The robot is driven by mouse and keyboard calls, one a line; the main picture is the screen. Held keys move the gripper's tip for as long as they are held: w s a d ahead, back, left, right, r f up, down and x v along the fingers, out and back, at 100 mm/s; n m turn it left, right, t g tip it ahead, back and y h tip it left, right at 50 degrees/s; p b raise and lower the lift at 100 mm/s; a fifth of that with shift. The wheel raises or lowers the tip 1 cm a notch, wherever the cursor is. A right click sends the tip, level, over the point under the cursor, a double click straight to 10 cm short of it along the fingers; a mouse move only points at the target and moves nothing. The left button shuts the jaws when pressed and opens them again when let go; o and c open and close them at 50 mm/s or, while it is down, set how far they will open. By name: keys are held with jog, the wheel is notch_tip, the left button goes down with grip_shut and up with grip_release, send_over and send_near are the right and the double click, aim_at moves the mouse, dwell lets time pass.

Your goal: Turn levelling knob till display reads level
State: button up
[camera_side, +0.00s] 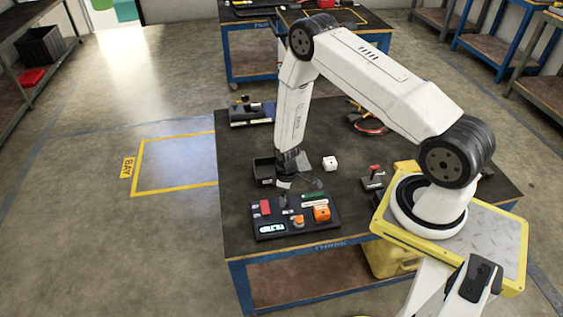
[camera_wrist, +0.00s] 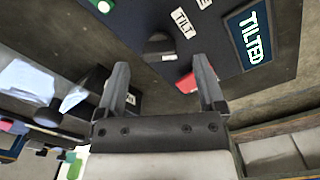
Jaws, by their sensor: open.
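The dark control panel (camera_side: 258,226) lies on the near part of the workbench. Its display (camera_side: 271,228) is lit and reads TILTED in the wrist view (camera_wrist: 252,38). A dark rounded knob (camera_wrist: 158,45) sits beside a white TILT label (camera_wrist: 183,22). My gripper (camera_side: 286,191) points down over the panel's back edge. In the wrist view its fingers (camera_wrist: 160,63) are spread and empty, with the knob showing in the gap, just beyond the tips. I cannot tell whether they touch it. In the side view the knob is hard to make out near my gripper.

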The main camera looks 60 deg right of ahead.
jog(key=shift+f, duration=1.3)
grip_shut()
jog(key=shift+m, duration=2.8)
